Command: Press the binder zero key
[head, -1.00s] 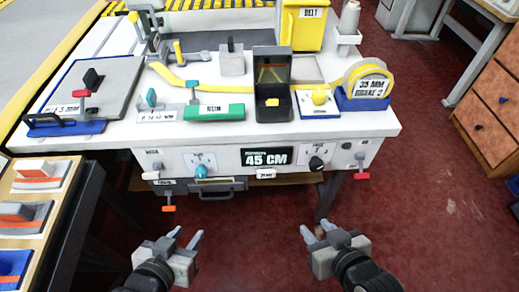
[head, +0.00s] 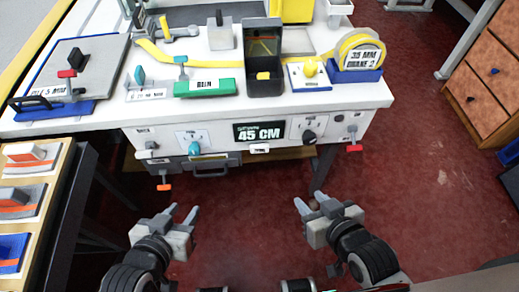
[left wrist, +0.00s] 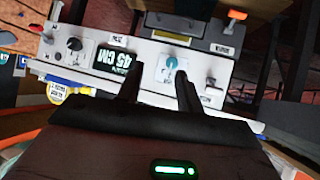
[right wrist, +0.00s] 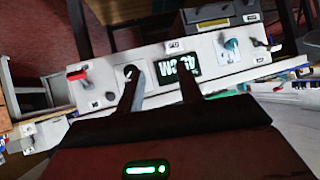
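The binder's white front panel carries a dark display (head: 259,132) reading 45 CM. A small white key (head: 260,149) sits just below the display; its lettering is too small to read here. The key also shows in the left wrist view (left wrist: 118,39) and in the right wrist view (right wrist: 173,46), both turned over. My left gripper (head: 182,214) is open and empty, below and left of the panel in the head view. My right gripper (head: 310,206) is open and empty, below and right of it. Both are apart from the panel.
A drawer handle (head: 212,167) is below. A wooden rack (head: 38,190) stands at left. Red floor is open in front.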

